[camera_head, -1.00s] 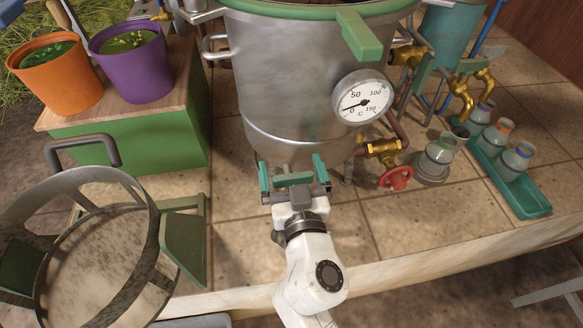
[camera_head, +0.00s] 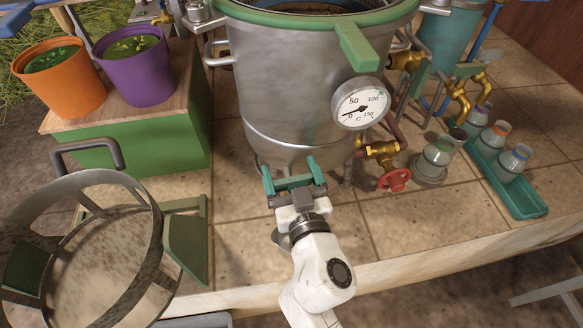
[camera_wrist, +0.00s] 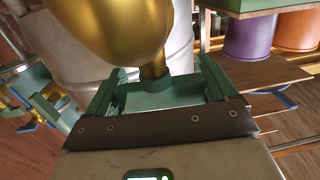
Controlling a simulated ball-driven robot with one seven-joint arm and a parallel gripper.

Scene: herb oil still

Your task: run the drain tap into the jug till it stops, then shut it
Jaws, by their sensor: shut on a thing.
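My gripper (camera_head: 292,178) is at the foot of the steel still (camera_head: 285,95), in front of its lower edge. In the wrist view the gripper (camera_wrist: 160,90) has its teal fingers on both sides of a brass stem, which widens into a rounded brass body (camera_wrist: 115,30). This looks like the drain tap, and the gripper is shut on it. In the head view the tap is hidden by the gripper. I cannot make out a jug under it. Whether liquid runs cannot be seen.
To the right are a brass valve with a red handwheel (camera_head: 394,180), a glass jar (camera_head: 438,153) and a teal tray (camera_head: 525,208) of bottles. A round dial (camera_head: 360,103) sits on the still. A metal basket (camera_head: 155,245) stands front left, with orange (camera_head: 62,83) and purple (camera_head: 135,75) pots behind.

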